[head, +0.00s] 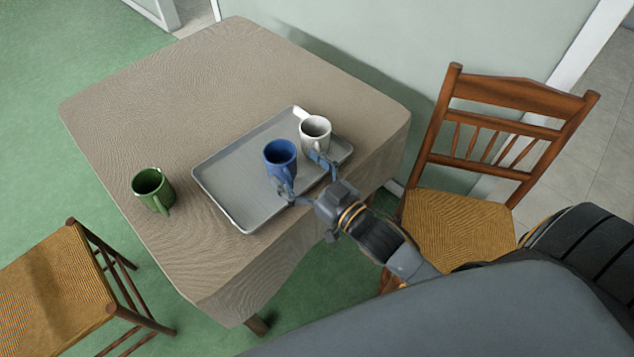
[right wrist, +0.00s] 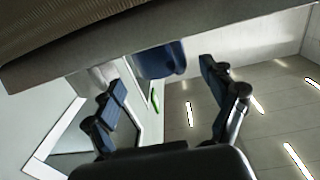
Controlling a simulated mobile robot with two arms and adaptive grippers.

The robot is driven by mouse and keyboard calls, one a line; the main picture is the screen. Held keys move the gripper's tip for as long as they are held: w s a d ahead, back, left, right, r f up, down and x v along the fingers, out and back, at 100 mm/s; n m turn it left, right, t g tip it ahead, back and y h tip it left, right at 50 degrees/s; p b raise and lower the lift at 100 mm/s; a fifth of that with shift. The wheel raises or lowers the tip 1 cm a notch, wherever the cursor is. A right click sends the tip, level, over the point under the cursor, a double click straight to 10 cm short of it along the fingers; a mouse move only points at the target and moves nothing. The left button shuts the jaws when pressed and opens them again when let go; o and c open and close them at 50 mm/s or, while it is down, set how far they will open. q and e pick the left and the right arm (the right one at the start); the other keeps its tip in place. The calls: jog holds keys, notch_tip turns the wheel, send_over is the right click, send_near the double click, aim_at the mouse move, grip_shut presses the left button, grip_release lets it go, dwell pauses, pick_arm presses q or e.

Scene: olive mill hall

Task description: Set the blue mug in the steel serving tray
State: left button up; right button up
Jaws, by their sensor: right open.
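The blue mug (head: 279,157) stands upright in the grey steel serving tray (head: 222,200), toward its right part. Its handle points toward the front of the table. My right gripper (head: 304,178) is open at the tray's front edge, its fingers spread and nothing held between them. The blue mug also shows in the right wrist view (right wrist: 160,60), beyond the gap between the fingers of my right gripper (right wrist: 160,85). Whether a finger touches the mug, I cannot tell. My left gripper is not in view.
A white mug (head: 315,132) stands in the tray close to the right of the blue mug, near one finger. A green mug (head: 148,186) is on the cloth-covered table (head: 215,80), left of the tray. Chairs stand right (head: 458,219) and lower left (head: 50,285). The table's back is clear.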

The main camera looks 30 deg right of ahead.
jog(key=v, duration=0.7)
dwell(0.4)
